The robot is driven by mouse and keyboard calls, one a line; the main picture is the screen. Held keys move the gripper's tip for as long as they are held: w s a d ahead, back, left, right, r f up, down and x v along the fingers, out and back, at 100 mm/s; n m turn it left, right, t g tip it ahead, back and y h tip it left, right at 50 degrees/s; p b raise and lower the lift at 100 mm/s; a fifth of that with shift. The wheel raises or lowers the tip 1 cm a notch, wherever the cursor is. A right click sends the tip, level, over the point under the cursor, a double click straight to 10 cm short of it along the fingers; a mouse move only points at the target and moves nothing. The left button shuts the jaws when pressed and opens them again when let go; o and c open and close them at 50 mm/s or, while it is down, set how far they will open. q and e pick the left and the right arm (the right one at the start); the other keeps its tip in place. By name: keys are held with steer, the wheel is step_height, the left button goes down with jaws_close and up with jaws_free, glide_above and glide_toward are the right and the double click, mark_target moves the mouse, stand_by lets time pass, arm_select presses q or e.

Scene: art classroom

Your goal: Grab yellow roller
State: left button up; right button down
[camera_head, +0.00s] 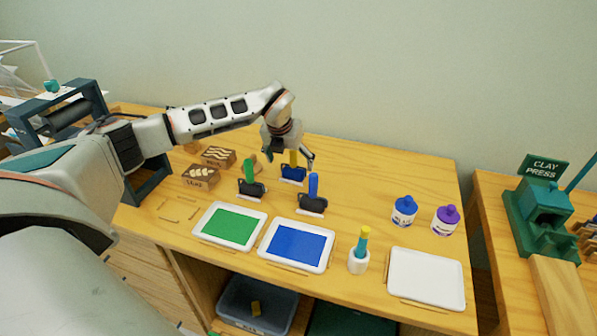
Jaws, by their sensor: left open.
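A green-handled roller (249,172) stands to the left, and a blue-handled roller (313,186) stands in front to the right. My right gripper is not in view.
A green paint tray (229,243), a blue paint tray (274,260) and a white tray (390,282) line the front edge. Carved blocks (201,183) lie left of the rollers. A blue-capped bottle (404,213) and purple-capped bottle (446,221) stand right. The back right tabletop is clear.

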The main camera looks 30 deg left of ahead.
mark_target(293, 166)
arm_select(q)
steer(key=x, duration=0.5)
steer(key=shift+w+d+f, duration=0.1)
steer(key=shift+w+f, duration=0.05)
steer(key=shift+w, duration=0.2)
steer(key=c, duration=1.4)
